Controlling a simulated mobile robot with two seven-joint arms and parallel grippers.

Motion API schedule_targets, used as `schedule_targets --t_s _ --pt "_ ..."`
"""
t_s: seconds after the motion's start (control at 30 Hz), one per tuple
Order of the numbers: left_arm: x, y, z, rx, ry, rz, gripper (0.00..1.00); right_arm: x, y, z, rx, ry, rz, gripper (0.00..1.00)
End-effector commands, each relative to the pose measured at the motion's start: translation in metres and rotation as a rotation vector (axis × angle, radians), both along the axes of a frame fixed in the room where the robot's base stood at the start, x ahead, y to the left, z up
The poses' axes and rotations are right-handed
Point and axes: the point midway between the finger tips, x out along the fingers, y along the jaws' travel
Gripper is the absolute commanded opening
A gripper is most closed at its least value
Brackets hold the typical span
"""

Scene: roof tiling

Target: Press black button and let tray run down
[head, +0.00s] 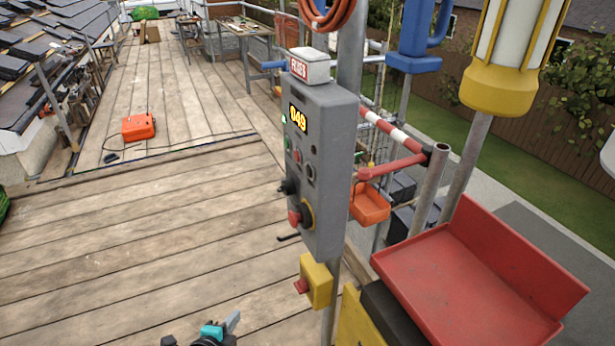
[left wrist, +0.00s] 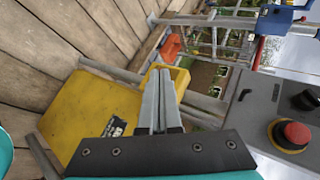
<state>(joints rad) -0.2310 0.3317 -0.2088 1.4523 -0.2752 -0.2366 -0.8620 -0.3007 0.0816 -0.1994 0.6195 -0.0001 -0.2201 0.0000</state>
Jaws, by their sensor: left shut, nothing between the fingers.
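The grey control box (head: 322,165) with a lit number display stands on a post in the middle of the head view. A black button (head: 289,187) projects from its left side, above a red button (head: 294,217). In the left wrist view a black knob (left wrist: 304,100) and a red mushroom button (left wrist: 292,134) show at the right. A red tray (head: 470,285) is at the lower right; a smaller orange tray (head: 370,205) hangs behind the box. My left gripper (head: 233,318) is shut and empty, below and left of the box, apart from it. My right gripper is not in view.
A yellow box with a red button (head: 316,282) sits below the control box. An orange case (head: 138,127) lies on the plank deck (head: 130,230). Roof tiles are at the left. A red-and-white rail (head: 385,128) borders the deck. The planks left of the box are mostly clear.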

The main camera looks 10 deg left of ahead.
Motion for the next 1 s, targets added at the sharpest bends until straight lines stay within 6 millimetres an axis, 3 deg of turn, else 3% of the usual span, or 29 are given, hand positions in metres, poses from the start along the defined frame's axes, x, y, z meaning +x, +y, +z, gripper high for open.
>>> schedule_targets --t_s 0.03,0.2,0.3,0.4,0.5,0.67,1.0 --pt "0.016 -0.002 0.043 0.066 -0.065 -0.058 0.0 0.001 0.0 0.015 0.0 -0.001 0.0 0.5" --pt "0.052 -0.015 0.156 0.302 -0.267 -0.226 0.0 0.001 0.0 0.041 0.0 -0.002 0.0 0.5" --pt "0.064 -0.025 0.216 0.435 -0.375 -0.302 0.0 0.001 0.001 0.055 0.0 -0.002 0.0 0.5" --pt "0.069 -0.033 0.264 0.548 -0.463 -0.355 0.0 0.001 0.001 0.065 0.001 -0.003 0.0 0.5" --pt "0.071 -0.04 0.298 0.631 -0.527 -0.389 0.0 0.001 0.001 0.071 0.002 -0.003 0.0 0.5" --pt "0.071 -0.046 0.323 0.694 -0.575 -0.411 0.0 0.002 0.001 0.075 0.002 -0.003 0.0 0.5" --pt "0.071 -0.046 0.324 0.701 -0.579 -0.413 0.0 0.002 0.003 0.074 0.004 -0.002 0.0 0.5"
